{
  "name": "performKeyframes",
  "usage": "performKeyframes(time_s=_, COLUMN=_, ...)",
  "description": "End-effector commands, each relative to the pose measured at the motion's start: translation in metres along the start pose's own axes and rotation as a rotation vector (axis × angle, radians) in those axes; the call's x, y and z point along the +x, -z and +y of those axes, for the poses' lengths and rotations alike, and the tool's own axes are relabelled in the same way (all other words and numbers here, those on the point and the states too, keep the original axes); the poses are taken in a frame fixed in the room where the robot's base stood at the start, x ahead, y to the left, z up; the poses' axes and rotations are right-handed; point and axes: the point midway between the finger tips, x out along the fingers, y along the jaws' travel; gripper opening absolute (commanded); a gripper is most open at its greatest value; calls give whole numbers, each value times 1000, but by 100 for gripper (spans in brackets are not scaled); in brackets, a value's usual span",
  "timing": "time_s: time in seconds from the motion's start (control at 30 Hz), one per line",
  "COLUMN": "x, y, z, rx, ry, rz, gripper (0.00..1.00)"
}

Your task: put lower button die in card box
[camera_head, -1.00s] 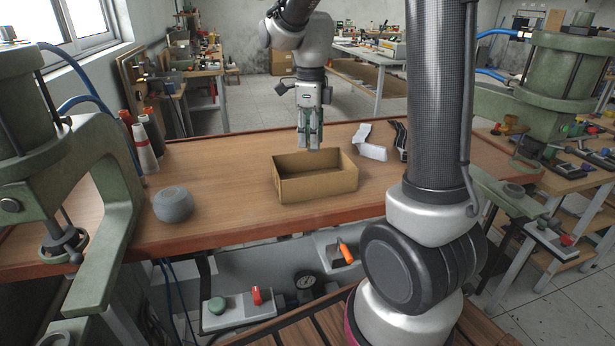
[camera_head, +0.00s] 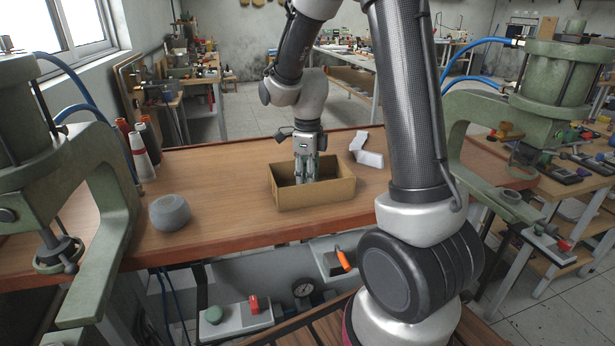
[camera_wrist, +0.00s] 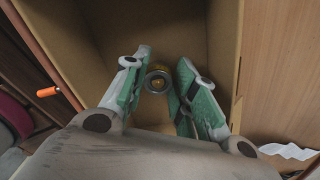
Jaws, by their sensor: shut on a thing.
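The open card box (camera_head: 316,194) stands on the wooden bench, in the middle of the head view. My gripper (camera_head: 305,180) reaches down into it, its fingertips hidden behind the front wall. In the wrist view my gripper (camera_wrist: 159,84) is shut on a small round metal die (camera_wrist: 158,79) with a brass-coloured centre. The die is between the fingertips, inside the box walls (camera_wrist: 222,60). I cannot tell whether the die touches the box floor. The die is hidden in the head view.
A grey round lump (camera_head: 170,212) and several thread cones (camera_head: 142,155) are at the left of the bench. Green presses stand at the left (camera_head: 105,215) and right (camera_head: 550,75).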

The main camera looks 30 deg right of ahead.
Motion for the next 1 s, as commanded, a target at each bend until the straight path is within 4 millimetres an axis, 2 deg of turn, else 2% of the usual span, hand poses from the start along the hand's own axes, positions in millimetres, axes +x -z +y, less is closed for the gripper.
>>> performKeyframes(time_s=0.03, x=2, y=0, z=0, rx=0, ry=-1, rz=1, gripper=0)
performKeyframes(time_s=0.07, x=2, y=0, z=0, rx=0, ry=-1, rz=1, gripper=33)
performKeyframes(time_s=0.17, x=1, y=0, z=0, rx=0, ry=-1, rz=1, gripper=49)
performKeyframes(time_s=0.47, x=0, y=0, z=0, rx=0, ry=0, rz=0, gripper=49)
performKeyframes(time_s=0.57, x=-7, y=0, z=0, rx=0, ry=2, rz=-2, gripper=49)
performKeyframes(time_s=0.67, x=-23, y=-1, z=-1, rx=0, ry=3, rz=-3, gripper=49)
performKeyframes(time_s=1.0, x=-97, y=0, z=0, rx=0, ry=3, rz=-3, gripper=49)
